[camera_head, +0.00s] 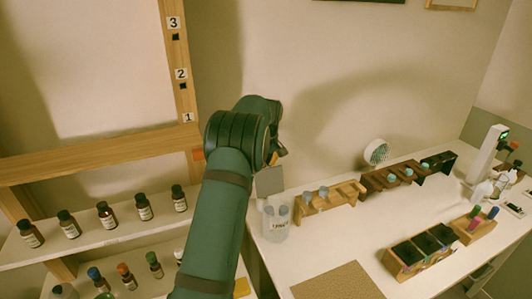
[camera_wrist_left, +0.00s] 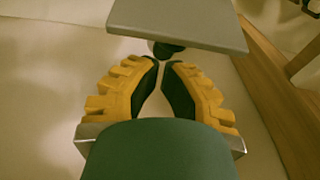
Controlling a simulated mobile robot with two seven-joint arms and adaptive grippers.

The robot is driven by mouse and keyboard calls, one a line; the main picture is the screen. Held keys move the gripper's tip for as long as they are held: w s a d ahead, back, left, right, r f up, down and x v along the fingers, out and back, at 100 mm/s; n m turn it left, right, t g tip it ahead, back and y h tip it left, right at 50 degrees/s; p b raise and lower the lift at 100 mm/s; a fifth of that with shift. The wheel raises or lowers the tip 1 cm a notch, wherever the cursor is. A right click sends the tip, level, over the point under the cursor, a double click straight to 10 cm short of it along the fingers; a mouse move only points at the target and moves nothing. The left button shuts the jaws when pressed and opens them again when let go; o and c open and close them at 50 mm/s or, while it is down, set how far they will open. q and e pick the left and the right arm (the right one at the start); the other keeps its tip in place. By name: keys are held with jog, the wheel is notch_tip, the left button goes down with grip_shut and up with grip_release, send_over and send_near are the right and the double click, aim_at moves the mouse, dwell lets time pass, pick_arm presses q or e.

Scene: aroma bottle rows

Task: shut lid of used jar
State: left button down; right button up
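The used jar (camera_head: 276,224) is a clear jar with a label and a few pale caps showing in it, at the left end of the white counter. Its grey square lid (camera_head: 270,181) stands raised above the jar in the head view. In the left wrist view the lid (camera_wrist_left: 180,24) crosses the top, with a dark round knob (camera_wrist_left: 167,49) under its edge. My left gripper (camera_wrist_left: 163,66) has its yellow-backed fingers drawn together, tips almost meeting just short of the knob. I see no clear hold on it. In the head view my arm mostly hides this gripper. My right gripper is out of view.
Wooden racks (camera_head: 332,199) with bottles stand along the back of the counter. A compartment box (camera_head: 420,250) and a brown mat (camera_head: 338,283) lie nearer the front. Shelves with several dark bottles (camera_head: 106,215) are at left, beside a numbered wooden post (camera_head: 180,75).

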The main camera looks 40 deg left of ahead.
pick_arm(q)
jog(key=shift+a+f, duration=0.15)
jog(key=shift+f, duration=1.05)
